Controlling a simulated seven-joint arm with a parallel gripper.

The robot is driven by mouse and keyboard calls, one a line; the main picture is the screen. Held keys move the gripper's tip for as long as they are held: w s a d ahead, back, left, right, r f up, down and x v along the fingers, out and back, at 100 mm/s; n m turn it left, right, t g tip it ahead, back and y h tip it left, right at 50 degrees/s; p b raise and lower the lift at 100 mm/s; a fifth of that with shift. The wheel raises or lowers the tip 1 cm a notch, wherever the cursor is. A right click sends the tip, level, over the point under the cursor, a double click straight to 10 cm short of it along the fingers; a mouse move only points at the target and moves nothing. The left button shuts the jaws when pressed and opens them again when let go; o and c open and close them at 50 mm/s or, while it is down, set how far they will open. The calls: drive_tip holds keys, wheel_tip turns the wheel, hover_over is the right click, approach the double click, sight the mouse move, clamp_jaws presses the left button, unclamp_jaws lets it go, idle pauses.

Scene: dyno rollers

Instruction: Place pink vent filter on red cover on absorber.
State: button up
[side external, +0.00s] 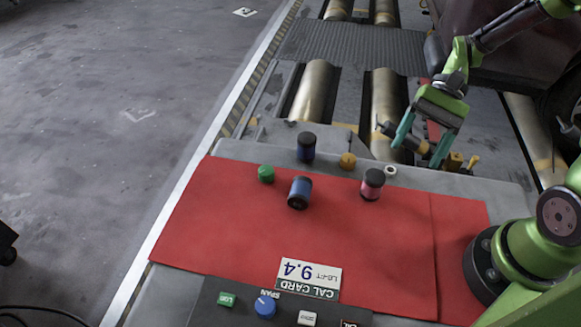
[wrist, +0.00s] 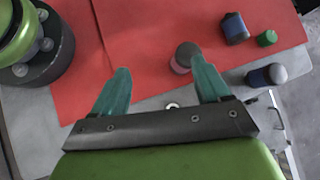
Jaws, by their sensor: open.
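The pink vent filter (side external: 372,188) is a small upright pink cylinder with a dark top. It stands on the red cover (side external: 230,225), close to the cover's far edge. In the wrist view the filter (wrist: 180,68) shows just left of the right finger, partly hidden by its grey top. The red cover (wrist: 150,30) lies flat over the grey absorber housing (side external: 490,188). My gripper (side external: 416,157) is open and empty, above and to the right of the filter, apart from it. Its two teal fingers (wrist: 160,66) also show in the wrist view.
One blue cylinder (side external: 300,192) is on the cover; another dark blue one (side external: 306,148) stands behind it. A green knob (side external: 266,174), yellow knob (side external: 347,160) and white ring (side external: 390,170) are near the far edge. A control panel (side external: 260,307) is in front.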

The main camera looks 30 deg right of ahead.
wheel_tip(320, 180, up, 13)
drive_tip(key=s+a+n+t+h, duration=0.1)
drive_tip(key=s+n+t+h, duration=0.1)
drive_tip(key=n+t+h, duration=0.4)
drive_tip(key=t, duration=0.4)
drive_tip(key=shift+s+r+h, duration=0.2)
drive_tip(key=shift+s+h, duration=0.1)
drive_tip(key=shift+s, duration=0.1)
